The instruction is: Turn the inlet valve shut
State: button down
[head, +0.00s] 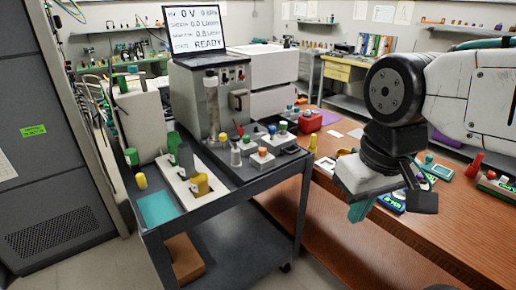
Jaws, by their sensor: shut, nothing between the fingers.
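The inlet valve cannot be told apart by any readable label. Candidates on the grey cart (148,219) are a white plate (173,182) with a green cylinder (187,160) and a yellow block (199,186), and several small boxes with coloured knobs, such as a red-knobbed one (262,157). A grey classifier unit (207,108) with a clear column stands behind them. My gripper (361,209) hangs at the right, over the wooden bench side, well apart from the cart's devices. Its teal fingers are shut and empty.
A laptop (197,37) on the unit shows zeros and "READY". A wooden bench (335,215) with several small devices adjoins the cart on the right. A tall grey cabinet (50,180) stands at the left. A teal mat (158,208) lies on the cart's front corner.

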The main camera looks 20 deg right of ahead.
aim_at(246, 140)
jog(key=z, duration=0.05)
jog(key=i, duration=1)
jog(key=u, duration=0.1)
